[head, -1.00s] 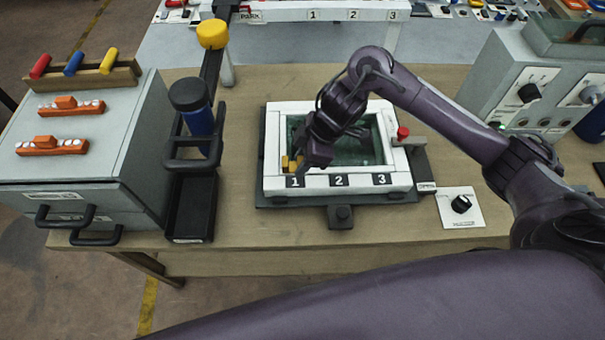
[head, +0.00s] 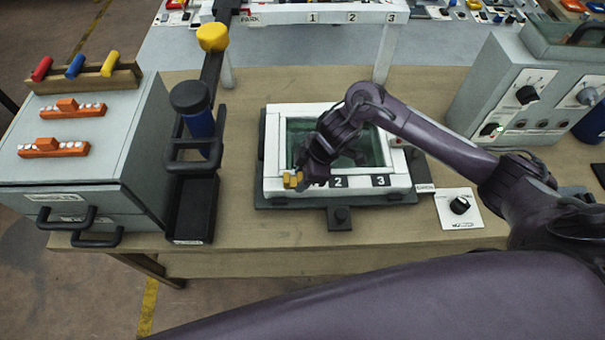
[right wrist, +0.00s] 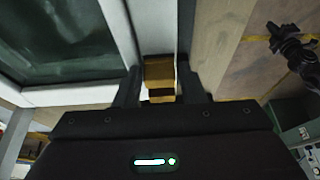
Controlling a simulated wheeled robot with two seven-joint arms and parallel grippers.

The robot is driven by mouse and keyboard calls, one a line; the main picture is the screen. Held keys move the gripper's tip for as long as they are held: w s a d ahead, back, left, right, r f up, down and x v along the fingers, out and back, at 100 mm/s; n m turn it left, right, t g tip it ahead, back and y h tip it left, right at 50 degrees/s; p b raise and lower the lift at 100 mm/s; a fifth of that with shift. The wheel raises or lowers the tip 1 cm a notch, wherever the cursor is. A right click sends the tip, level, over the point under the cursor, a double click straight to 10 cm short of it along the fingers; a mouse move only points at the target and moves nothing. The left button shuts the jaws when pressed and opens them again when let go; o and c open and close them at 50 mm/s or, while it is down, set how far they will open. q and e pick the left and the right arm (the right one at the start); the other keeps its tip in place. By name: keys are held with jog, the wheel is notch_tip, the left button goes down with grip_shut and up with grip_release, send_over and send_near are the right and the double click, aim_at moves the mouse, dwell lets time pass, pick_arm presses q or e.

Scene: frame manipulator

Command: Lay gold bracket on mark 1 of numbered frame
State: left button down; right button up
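The numbered frame (head: 358,188) is a white rectangular frame around a dark glassy opening on the bench. Marks 2 (head: 338,182) and 3 (head: 381,181) show on its near side; mark 1 is hidden behind my gripper and the bracket. The gold bracket (head: 292,180) is at the near left corner of the frame, over the place of mark 1. My right gripper (head: 302,178) is shut on it; the right wrist view shows the bracket (right wrist: 160,76) between both fingers (right wrist: 162,88). I cannot tell whether the bracket touches the frame. My left gripper is out of view.
A grey cabinet (head: 80,150) is further left. A control box (head: 520,95) and a white dial plate (head: 447,222) are on the right.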

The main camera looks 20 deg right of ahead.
jog(key=shift+o, duration=1.2)
jog(key=shift+r, duration=0.15)
jog(key=v, duration=1.2)
jog(key=shift+s, duration=0.1)
